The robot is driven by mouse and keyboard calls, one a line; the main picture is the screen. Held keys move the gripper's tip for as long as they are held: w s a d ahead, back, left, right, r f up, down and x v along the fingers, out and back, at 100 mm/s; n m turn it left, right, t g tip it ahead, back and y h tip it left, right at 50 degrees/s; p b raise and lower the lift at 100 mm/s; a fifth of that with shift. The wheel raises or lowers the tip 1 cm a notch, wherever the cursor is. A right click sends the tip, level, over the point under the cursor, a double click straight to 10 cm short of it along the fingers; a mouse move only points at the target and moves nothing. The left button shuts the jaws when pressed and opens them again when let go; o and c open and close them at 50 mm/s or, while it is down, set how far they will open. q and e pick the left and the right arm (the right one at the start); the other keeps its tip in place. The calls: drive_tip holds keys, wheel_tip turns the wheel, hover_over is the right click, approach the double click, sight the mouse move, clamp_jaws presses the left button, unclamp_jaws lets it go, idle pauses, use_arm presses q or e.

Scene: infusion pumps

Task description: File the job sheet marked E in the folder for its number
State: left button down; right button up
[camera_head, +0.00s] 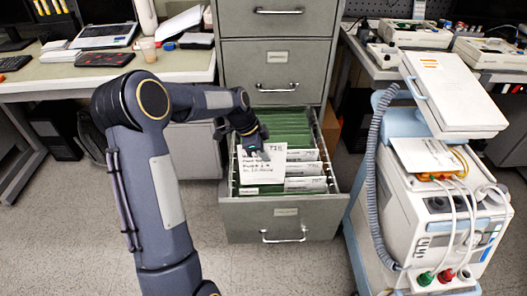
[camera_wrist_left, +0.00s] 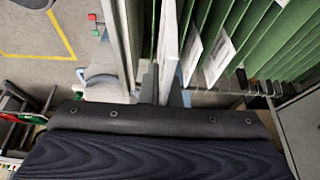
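A white job sheet (camera_head: 262,170) with dark printed lines hangs upright from my left gripper (camera_head: 252,146) over the open drawer (camera_head: 265,215). The mark in its upper right corner is too small to read surely. In the left wrist view the sheet (camera_wrist_left: 168,45) is seen nearly edge-on between the fingers of the left gripper (camera_wrist_left: 166,85), which are shut on it. Green hanging folders (camera_head: 288,125) fill the drawer, and they also show in the left wrist view (camera_wrist_left: 235,25). White labelled papers (camera_head: 305,169) stand among them at the right; their numbers are not clearly legible. My right gripper is not in view.
The grey filing cabinet (camera_head: 277,65) rises behind the drawer. A white medical machine on a cart (camera_head: 430,215) stands close to the right of the drawer. A desk (camera_head: 185,65) with keyboards and a cup (camera_head: 148,49) is at left. The floor in front is clear.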

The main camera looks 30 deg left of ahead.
sight(254, 169)
use_arm(q)
drive_tip(key=shift+f+b, duration=4.95)
drive_tip(key=shift+f, duration=1.7)
drive_tip(key=shift+f+b, duration=0.35)
drive_tip(key=c, duration=1.6)
unclamp_jaws()
drive_tip(key=p+v, duration=0.1)
drive_tip(key=v, duration=0.6)
drive_tip(key=shift+s+a+r+p, duration=0.1)
drive_tip(key=shift+r+p, duration=0.2)
drive_tip(key=shift+r, duration=0.1)
